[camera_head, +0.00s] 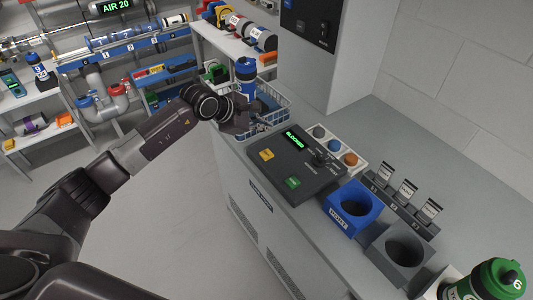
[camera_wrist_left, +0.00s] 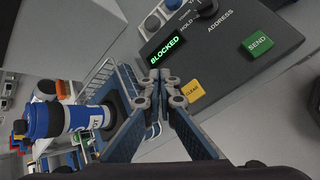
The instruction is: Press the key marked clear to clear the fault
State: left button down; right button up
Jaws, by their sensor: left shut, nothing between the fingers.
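The control panel (camera_head: 310,165) is a dark box on the grey counter. Its lit green display (camera_head: 294,139) reads BLOCKED in the left wrist view (camera_wrist_left: 165,50). The yellow key marked CLEAR (camera_head: 266,155) is at the panel's near left corner; it also shows in the left wrist view (camera_wrist_left: 192,91). The green SEND key (camera_head: 293,182) is to its right. My left gripper (camera_head: 262,126) is shut and empty. In the left wrist view its fingertips (camera_wrist_left: 160,76) appear just left of the yellow key; I cannot tell their height above the panel. My right gripper is not in view.
A wire basket (camera_head: 270,104) holding a blue-capped canister (camera_head: 246,76) stands beside my left gripper. A blue holder (camera_head: 352,208) and a grey holder (camera_head: 402,250) stand right of the panel. A green canister (camera_head: 490,281) is at the lower right.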

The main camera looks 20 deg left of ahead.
pick_arm(q)
jog(key=b, duration=0.5)
send_over(265, 155)
notch_tip(265, 155, down, 8)
jog(key=shift+w+r, duration=0.1)
jog(key=shift+r, duration=0.05)
jog(key=shift+f+b, duration=0.35)
jog(key=shift+f, duration=0.25)
dwell(0.7)
jog(key=shift+f+b, duration=0.4)
jog(key=shift+b, duration=0.15)
jog(key=shift+f+b, duration=0.45)
jog(key=shift+b, duration=0.1)
dwell(0.4)
jog(key=shift+r, duration=0.15)
dwell(0.3)
jog(key=shift+r+p, duration=0.4)
jog(key=shift+r, duration=0.3)
jog(key=shift+r, duration=0.1)
